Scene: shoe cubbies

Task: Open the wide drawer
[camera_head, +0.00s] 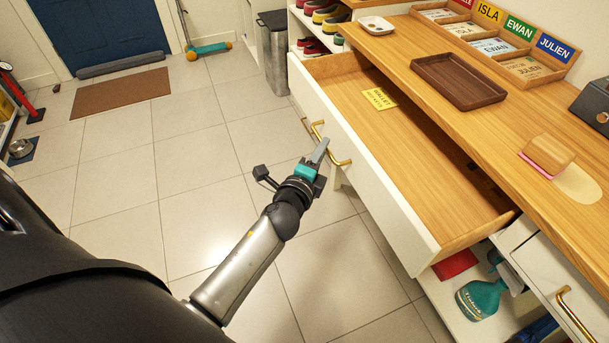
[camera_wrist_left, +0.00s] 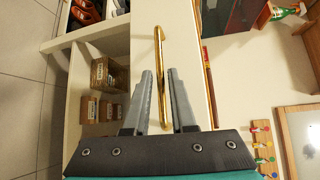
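The wide drawer (camera_head: 385,180) has a white front and wooden interior, and it stands pulled out from the cabinet. A yellow card (camera_head: 379,98) lies inside it. Its brass bar handle (camera_head: 341,161) is on the front; the handle also shows in the left wrist view (camera_wrist_left: 161,50). My left gripper (camera_head: 321,150) is at the handle. In the left wrist view its two fingers (camera_wrist_left: 161,78) are apart, one on each side of the brass bar, with narrow gaps showing. Whether either finger touches the bar cannot be told. My right gripper is not in view.
The wooden counter (camera_head: 420,55) holds a brown tray (camera_head: 457,80), name cards and a small white dish (camera_head: 376,25). A narrower drawer (camera_head: 555,270) sits at lower right. A teal spray bottle (camera_head: 480,298) stands below. The tiled floor left of the drawer is clear.

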